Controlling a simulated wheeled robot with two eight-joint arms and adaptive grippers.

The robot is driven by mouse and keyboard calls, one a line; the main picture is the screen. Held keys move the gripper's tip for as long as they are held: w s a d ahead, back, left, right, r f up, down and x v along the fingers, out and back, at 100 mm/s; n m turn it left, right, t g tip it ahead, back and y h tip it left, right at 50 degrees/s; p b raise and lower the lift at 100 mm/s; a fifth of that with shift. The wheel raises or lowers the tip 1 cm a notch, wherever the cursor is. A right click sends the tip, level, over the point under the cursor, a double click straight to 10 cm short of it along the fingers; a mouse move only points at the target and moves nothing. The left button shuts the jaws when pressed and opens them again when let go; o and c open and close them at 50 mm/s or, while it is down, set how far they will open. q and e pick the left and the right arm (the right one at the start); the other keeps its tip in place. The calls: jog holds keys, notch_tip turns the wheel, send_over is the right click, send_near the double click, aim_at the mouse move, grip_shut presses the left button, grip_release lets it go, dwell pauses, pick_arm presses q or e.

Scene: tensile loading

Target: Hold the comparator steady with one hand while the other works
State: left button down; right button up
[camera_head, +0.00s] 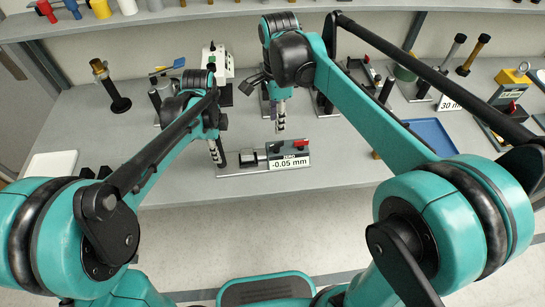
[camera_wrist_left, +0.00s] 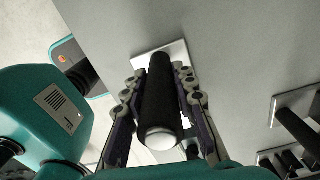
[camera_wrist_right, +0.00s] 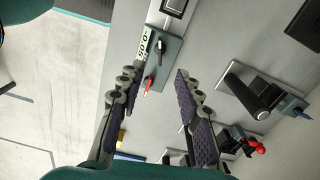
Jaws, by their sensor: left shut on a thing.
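The comparator (camera_head: 294,160) lies near the front edge of the bench, with a "-0.05 mm" readout and a red lever at its right end. It also shows in the right wrist view (camera_wrist_right: 166,62). My left gripper (camera_head: 215,140) is shut on a black upright handle (camera_wrist_left: 160,95) at the comparator's left end; a pale plate shows under the handle in the left wrist view. My right gripper (camera_head: 281,125) is open and empty, pointing down above and behind the comparator. In the right wrist view its fingers (camera_wrist_right: 150,90) are apart, with the red lever between them farther off.
A blue tray (camera_head: 432,136) lies to the right. A black stand (camera_head: 117,100) and a white pad (camera_head: 50,163) are at the left. Several black-handled devices and a white instrument (camera_head: 218,62) stand behind. The bench front just right of the comparator is clear.

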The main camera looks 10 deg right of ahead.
aim_at(276, 147)
dwell(0.8)
jog(key=shift+r, duration=0.1)
jog(key=shift+c, duration=0.9)
notch_tip(276, 147, down, 10)
jog(key=n, duration=0.2)
jog(key=shift+n, duration=0.3)
grip_shut()
